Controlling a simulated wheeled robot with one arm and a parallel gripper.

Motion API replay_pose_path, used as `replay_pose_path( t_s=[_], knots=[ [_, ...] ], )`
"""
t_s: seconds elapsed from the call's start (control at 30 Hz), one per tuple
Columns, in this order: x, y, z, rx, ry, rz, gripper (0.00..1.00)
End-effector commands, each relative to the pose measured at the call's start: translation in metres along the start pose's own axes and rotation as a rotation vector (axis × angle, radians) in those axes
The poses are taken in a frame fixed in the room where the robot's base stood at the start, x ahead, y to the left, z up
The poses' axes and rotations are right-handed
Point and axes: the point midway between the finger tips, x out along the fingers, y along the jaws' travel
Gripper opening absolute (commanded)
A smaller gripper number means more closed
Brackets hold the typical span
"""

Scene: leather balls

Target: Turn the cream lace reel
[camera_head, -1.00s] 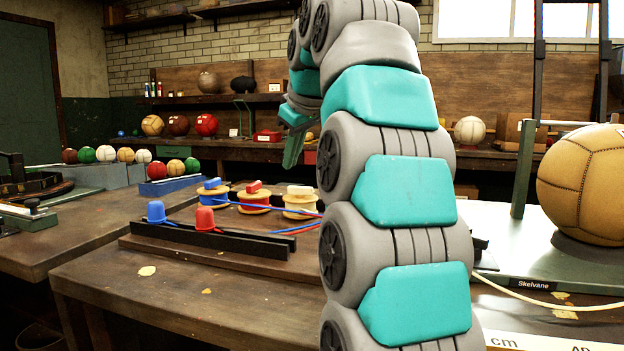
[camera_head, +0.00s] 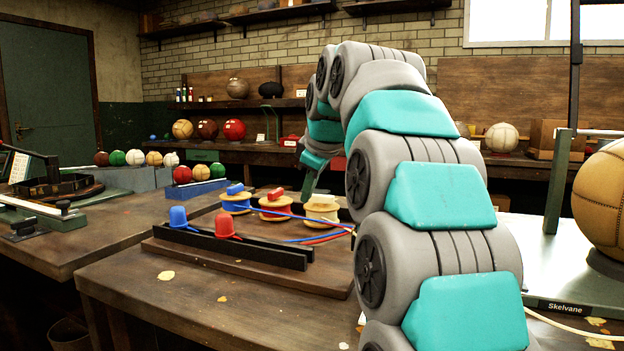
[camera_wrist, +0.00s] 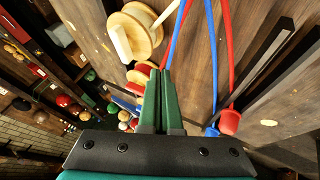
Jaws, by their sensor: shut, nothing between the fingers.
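The cream lace reel (camera_head: 321,211) is a pale wooden spool with a cream handle, rightmost of three reels on the wooden board. In the wrist view the cream reel (camera_wrist: 143,24) lies up and left of the fingertips, its handle standing out to the lower left. My gripper (camera_head: 305,197) is just left of the cream reel in the head view, apart from it in the wrist view. Its green fingers (camera_wrist: 162,74) are together and empty. The red-handled reel (camera_head: 275,207) is partly hidden behind the fingers in the wrist view.
The blue-handled reel (camera_head: 236,204) is at the left. Blue and red laces run across to the right. A blue cup (camera_head: 178,217) and a red cup (camera_head: 224,225) sit on black rails in front. A large tan ball (camera_head: 603,200) stands at right.

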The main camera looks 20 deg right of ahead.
Motion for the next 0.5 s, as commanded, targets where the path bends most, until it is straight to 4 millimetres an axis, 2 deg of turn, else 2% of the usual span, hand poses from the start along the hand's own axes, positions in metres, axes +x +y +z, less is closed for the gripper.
replay_pose_path(
  t_s=[0.23,0.5],
  knots=[
    [0.027,0.0,0.0,0.001,-0.001,-0.001,0.0],
    [0.036,0.02,0.0,0.002,0.001,0.001,0.0]
  ],
)
